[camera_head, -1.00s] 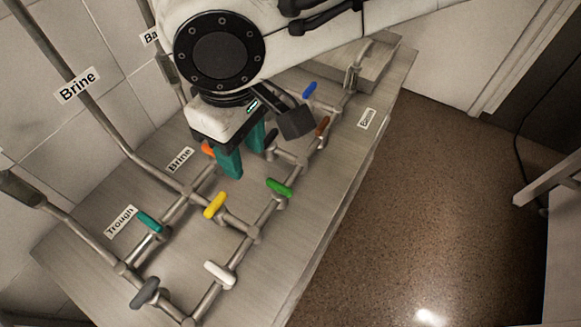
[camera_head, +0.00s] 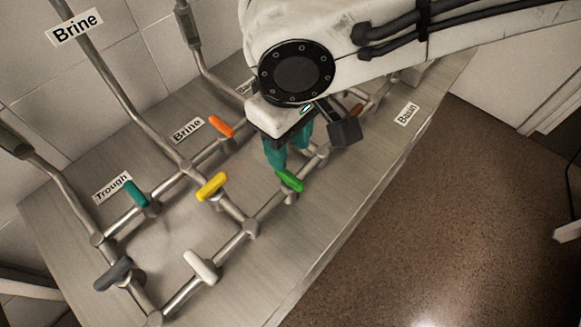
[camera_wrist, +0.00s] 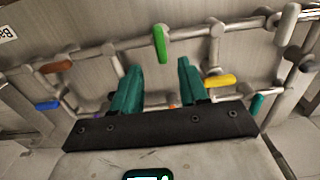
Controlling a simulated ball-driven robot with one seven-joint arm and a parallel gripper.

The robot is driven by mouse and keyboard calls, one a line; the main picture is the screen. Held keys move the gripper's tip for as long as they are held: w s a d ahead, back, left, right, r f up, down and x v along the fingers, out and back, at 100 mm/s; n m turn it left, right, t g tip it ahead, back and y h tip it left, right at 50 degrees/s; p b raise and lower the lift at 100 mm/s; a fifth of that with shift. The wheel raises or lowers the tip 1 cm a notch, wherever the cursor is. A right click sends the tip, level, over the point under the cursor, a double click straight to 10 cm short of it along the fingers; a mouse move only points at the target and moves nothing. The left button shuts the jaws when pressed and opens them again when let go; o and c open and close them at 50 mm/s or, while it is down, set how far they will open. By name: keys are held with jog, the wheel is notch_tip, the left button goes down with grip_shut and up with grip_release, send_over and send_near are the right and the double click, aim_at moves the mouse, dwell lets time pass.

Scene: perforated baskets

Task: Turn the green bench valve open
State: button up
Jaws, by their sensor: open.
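The green valve handle (camera_head: 289,180) sits on the pipe run along the right side of the bench. My gripper (camera_head: 288,168) has teal fingers and is just above and behind the green handle in the head view. In the wrist view my gripper (camera_wrist: 158,68) is open, with nothing between its fingers. I cannot tell whether a finger touches the handle.
Other handles stand close by: yellow (camera_head: 212,187), orange (camera_head: 221,126), teal (camera_head: 136,194), white (camera_head: 201,266) and dark grey (camera_head: 113,274). A brown handle (camera_wrist: 54,67) and a blue handle (camera_wrist: 48,105) show in the wrist view. Metal pipes join them across the bench (camera_head: 330,215).

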aim_at(289, 175)
notch_tip(289, 175, down, 8)
jog(key=shift+r, duration=0.15)
dwell(0.3)
grip_shut()
